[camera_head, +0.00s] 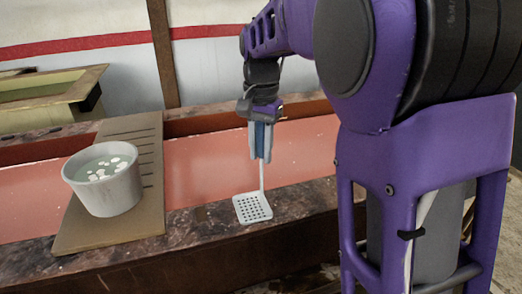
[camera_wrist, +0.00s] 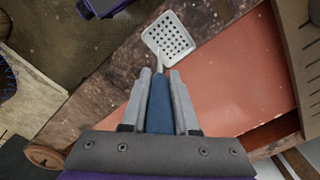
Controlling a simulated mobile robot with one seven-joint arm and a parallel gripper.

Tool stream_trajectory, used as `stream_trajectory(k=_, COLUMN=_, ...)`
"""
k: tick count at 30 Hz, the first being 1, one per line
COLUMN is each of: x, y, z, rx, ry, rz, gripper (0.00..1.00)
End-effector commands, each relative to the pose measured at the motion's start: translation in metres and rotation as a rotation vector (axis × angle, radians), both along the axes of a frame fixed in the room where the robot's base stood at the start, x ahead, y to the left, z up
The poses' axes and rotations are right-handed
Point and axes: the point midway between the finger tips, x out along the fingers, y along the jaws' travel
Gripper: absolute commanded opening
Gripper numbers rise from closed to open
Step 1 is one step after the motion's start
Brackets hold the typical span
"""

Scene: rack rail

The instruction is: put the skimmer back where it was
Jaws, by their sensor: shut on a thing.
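The skimmer (camera_head: 253,208) has a pale square head with holes, a thin shaft and a blue handle. My gripper (camera_head: 261,150) is shut on the blue handle, and the skimmer hangs head down over the front edge of the counter. In the wrist view my gripper (camera_wrist: 158,82) holds the handle between its two grey fingers, and the perforated head (camera_wrist: 169,41) shows beyond the fingertips. I cannot tell whether the head touches the counter. No rail or hook is clearly seen in either view.
A white bucket (camera_head: 105,183) with pale pieces in liquid stands on a slatted brown board (camera_head: 110,234) at the left. A wooden box (camera_head: 45,104) is behind it. The reddish recessed surface (camera_head: 205,172) between board and skimmer is clear.

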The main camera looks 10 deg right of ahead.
Motion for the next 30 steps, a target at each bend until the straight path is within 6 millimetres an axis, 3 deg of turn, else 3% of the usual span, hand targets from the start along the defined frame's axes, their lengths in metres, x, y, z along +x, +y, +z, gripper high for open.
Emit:
stream_trajectory(k=5, x=0.0, y=0.0, z=-0.003, rx=0.0, ry=0.0, rz=0.0, gripper=0.0)
stream_trajectory(k=6, x=0.0, y=0.0, z=-0.003, rx=0.0, ry=0.0, rz=0.0, gripper=0.35)
stream_trajectory(k=10, x=0.0, y=0.0, z=-0.003, rx=0.0, ry=0.0, rz=0.0, gripper=0.58)
stream_trajectory(k=22, x=0.001, y=0.0, z=0.007, rx=0.001, ry=-0.003, rz=0.0, gripper=0.58)
stream_trajectory(k=30, x=0.001, y=0.0, z=0.061, rx=0.001, ry=-0.004, rz=0.0, gripper=0.58)
